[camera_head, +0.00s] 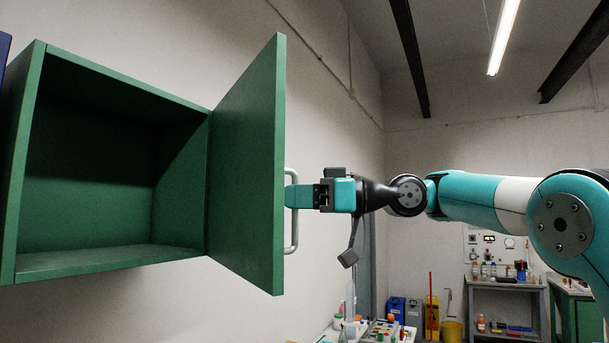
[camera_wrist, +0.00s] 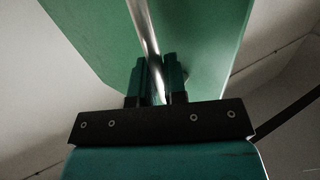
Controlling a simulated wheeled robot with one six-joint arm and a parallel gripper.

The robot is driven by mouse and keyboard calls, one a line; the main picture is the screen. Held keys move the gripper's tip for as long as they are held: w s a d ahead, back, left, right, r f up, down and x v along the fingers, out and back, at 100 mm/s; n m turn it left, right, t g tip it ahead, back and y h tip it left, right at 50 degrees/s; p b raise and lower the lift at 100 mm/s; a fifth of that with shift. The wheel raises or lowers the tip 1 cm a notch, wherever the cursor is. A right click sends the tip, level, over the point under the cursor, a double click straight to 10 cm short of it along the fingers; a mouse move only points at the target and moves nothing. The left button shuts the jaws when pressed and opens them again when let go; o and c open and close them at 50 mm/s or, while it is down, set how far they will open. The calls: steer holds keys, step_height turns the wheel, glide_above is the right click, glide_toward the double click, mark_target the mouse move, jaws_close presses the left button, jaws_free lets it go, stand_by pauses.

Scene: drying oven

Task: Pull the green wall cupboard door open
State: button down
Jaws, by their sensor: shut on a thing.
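The green wall cupboard (camera_head: 110,262) hangs on the wall at the left in the head view, with an empty interior. Its green door (camera_head: 246,170) is hinged on the cupboard's right side and stands wide open, swung out from the front. A silvery vertical bar handle (camera_head: 291,240) is on the door's outer face. My gripper (camera_head: 291,195) reaches it from the right and is shut on it around mid-height. In the wrist view the two fingers (camera_wrist: 158,80) close around the handle (camera_wrist: 143,30), with the door (camera_wrist: 205,45) behind.
A bench with small bottles and coloured items (camera_head: 375,332) stands low beneath the door. A grey shelf table (camera_head: 508,287) and a yellow bucket (camera_head: 452,330) are farther back at the right. A dark blue object (camera_head: 4,50) edges in at the far left.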

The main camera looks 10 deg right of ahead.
steer(key=shift+w+d+r, duration=0.1)
steer(key=shift+w+d, duration=0.15)
stand_by(0.3)
steer(key=c, duration=1.2)
jaws_free()
